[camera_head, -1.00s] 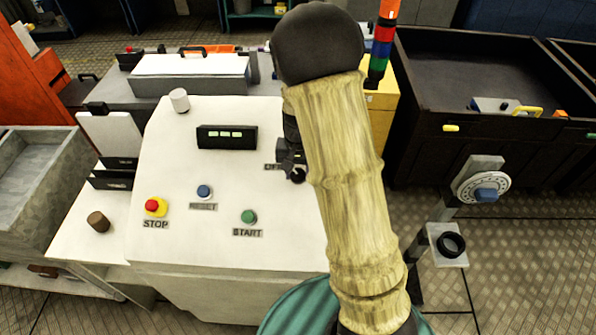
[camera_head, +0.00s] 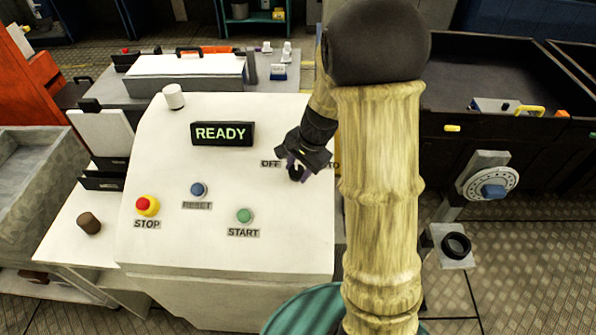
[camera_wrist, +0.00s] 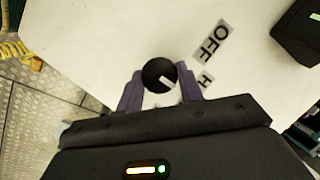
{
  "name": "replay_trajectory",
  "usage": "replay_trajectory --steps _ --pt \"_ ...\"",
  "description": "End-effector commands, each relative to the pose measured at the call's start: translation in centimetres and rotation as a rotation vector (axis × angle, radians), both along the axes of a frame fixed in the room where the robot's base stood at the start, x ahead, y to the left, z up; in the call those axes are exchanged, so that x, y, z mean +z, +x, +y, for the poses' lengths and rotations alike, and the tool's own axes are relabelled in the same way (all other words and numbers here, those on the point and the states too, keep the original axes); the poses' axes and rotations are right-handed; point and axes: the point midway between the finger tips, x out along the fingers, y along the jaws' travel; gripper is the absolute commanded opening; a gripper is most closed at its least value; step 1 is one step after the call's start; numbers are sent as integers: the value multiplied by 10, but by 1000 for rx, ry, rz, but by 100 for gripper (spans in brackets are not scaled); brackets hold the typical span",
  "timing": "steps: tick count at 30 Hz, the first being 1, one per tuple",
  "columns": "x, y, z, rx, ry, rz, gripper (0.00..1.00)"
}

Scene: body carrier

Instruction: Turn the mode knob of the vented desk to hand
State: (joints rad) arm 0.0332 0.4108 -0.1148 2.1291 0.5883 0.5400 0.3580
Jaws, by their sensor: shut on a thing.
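The mode knob (camera_wrist: 158,70) is a small round black knob with a white pointer mark. In the wrist view it sits between the two purple fingers of my gripper (camera_wrist: 161,74), which is shut on it. The white mark points toward the lower right of that view, away from the OFF label (camera_wrist: 215,42). A second label beginning with H (camera_wrist: 205,80) is partly hidden by a finger. In the head view my gripper (camera_head: 298,167) is at the knob on the white sloping desk (camera_head: 200,240). The display (camera_head: 222,133) reads READY in green.
The red STOP button (camera_head: 147,204), blue RESET button (camera_head: 198,190) and green START button (camera_head: 244,215) are on the panel left of my gripper. A white cylinder (camera_head: 174,97) stands at its top left. A dial (camera_head: 490,182) stands off to the right.

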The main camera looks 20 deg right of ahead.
Motion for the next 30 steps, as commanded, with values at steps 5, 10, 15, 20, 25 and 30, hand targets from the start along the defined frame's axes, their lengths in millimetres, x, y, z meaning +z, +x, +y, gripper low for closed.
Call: replay_trajectory --steps 5,10,15,20,25,30 --pt "0 1 -1 -43 15 -10 14" --pt "1 1 -1 -52 19 -11 14" --pt "1 1 -1 -52 19 -11 14" --pt "1 1 -1 -51 18 -11 53" --pt "1 0 -1 -51 19 -10 59" --pt "1 0 -1 -50 19 -8 59"
